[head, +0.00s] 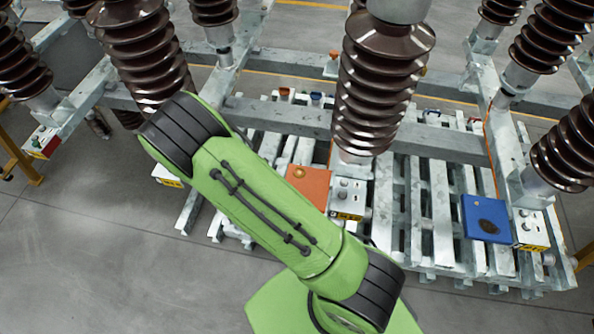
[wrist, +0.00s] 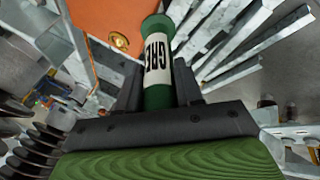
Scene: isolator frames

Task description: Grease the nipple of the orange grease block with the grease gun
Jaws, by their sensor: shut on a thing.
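My gripper (wrist: 158,88) is shut on the grease gun (wrist: 156,60), a dark green cylinder with a white label of black letters, in the wrist view. The gun points away from the wrist, toward the top of that view. The orange grease block (head: 312,186) lies on the grey metal frame at the middle of the head view. It also fills the upper left of the wrist view (wrist: 92,18). Its brass nipple (wrist: 120,41) shows just left of the gun, apart from it in the picture. My green arm hides the gripper and the gun in the head view.
Tall brown ribbed insulators (head: 382,80) stand around the block, one close behind it. A grey control box (head: 348,197) sits right of the block. A blue block (head: 485,217) with a dark patch is farther right. Open floor (head: 110,270) lies at lower left.

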